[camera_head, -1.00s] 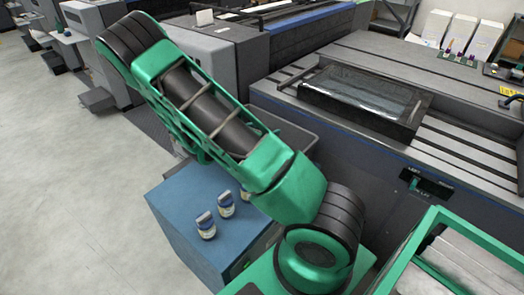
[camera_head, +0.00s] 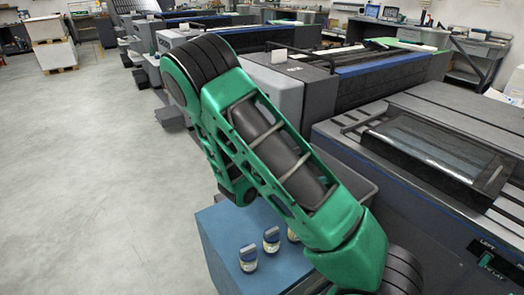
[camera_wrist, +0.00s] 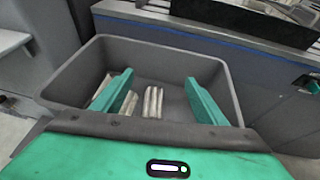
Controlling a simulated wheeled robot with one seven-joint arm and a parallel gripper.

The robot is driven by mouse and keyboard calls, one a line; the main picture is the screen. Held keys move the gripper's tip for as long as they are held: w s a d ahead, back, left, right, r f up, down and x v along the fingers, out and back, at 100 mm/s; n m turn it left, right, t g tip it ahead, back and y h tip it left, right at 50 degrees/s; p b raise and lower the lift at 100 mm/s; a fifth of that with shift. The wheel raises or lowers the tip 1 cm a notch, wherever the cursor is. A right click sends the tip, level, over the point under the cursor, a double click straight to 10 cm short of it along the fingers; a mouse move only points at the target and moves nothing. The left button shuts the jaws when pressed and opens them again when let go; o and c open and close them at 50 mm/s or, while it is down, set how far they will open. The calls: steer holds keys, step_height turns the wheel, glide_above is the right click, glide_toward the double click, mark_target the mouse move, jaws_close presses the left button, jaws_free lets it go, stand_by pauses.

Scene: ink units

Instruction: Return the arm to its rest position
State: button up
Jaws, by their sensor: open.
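My arm (camera_head: 275,150) is green and black. In the head view it is bent and raised in front of a blue cabinet, and its end is hidden there. In the wrist view my gripper (camera_wrist: 158,98) shows two green fingers spread wide apart with nothing between them. The fingers appear over a grey bin (camera_wrist: 215,70). Several pale, stick-like items (camera_wrist: 152,102) lie in the bin beyond and between the fingers; I cannot tell how far below the fingertips they are.
A blue cabinet (camera_head: 222,250) bears small blue-capped jars (camera_head: 248,258). A long grey press (camera_head: 415,150) stands to the right, with more machines behind. Open pale floor (camera_head: 90,180) lies to the left. A pallet with stacked boxes (camera_head: 52,48) stands far back left.

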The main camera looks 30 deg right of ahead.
steer(key=s+d+r+m+g+y, duration=0.1)
steer(key=s+r+m+g+y, duration=0.2)
steer(key=s+m, duration=0.45)
steer(key=s+r+m+g+y, duration=0.2)
steer(key=s+r+m+y, duration=0.1)
steer(key=s+m, duration=0.4)
steer(key=s+a+r+m+t+y, duration=0.1)
steer(key=s+a+r+m+y, duration=0.6)
steer(key=s+m, duration=0.6)
step_height(320, 180, up, 3)
steer(key=shift+s+a+r+t, duration=0.2)
steer(key=shift+a+t, duration=0.1)
steer(key=shift+a, duration=0.9)
steer(key=shift+w+f, duration=0.25)
steer(key=shift+w, duration=0.4)
